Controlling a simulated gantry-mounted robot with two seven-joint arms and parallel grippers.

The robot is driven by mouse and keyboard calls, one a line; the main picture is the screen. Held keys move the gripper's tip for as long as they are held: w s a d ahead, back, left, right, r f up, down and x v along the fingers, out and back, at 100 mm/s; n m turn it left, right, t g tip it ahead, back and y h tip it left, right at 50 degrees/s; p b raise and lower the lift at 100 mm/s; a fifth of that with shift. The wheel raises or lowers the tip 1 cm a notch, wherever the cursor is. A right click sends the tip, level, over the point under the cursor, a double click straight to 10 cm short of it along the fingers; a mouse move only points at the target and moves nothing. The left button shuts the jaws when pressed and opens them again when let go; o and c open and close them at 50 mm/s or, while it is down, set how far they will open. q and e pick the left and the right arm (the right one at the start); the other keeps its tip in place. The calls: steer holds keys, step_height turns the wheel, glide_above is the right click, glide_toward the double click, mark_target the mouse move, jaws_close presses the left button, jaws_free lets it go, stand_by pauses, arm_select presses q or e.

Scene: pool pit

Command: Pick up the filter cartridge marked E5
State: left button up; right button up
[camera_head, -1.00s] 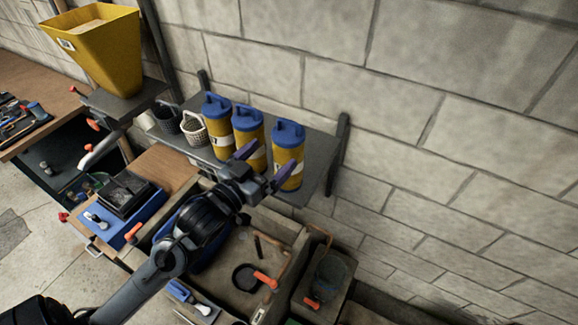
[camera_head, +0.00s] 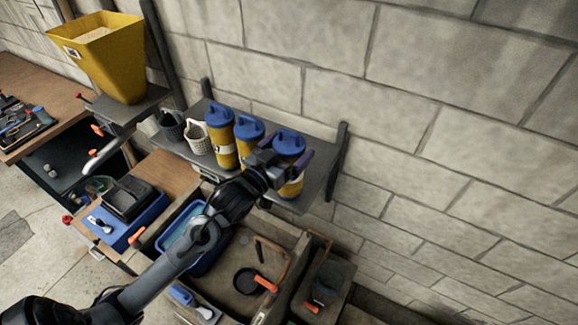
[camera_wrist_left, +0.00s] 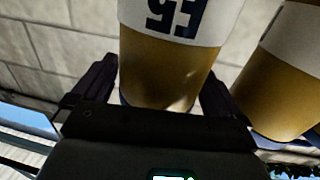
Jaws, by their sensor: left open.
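The cartridge marked E5 (camera_wrist_left: 168,70) fills the middle of the left wrist view, its label upside down there. It appears to be the rightmost of three yellow cartridges with blue lids on the grey shelf, and shows in the head view (camera_head: 290,143). My left gripper (camera_head: 280,160) is open, with its fingers on either side of this cartridge; they also show in the wrist view (camera_wrist_left: 152,90). I cannot tell whether either finger touches it. The gripper hides part of its body. My right gripper is out of view.
The middle cartridge (camera_head: 248,130) stands close beside E5, with the left cartridge (camera_head: 221,140) beyond it. A white basket (camera_head: 199,140) and a dark basket (camera_head: 172,125) share the shelf (camera_head: 318,178). The block wall (camera_head: 420,110) is behind. A yellow hopper (camera_head: 105,60) stands left.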

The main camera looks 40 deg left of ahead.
arm_select(q)
steer(key=shift+c, duration=0.2)
steer(key=c, duration=1.4)
steer(key=shift+r, duration=0.2)
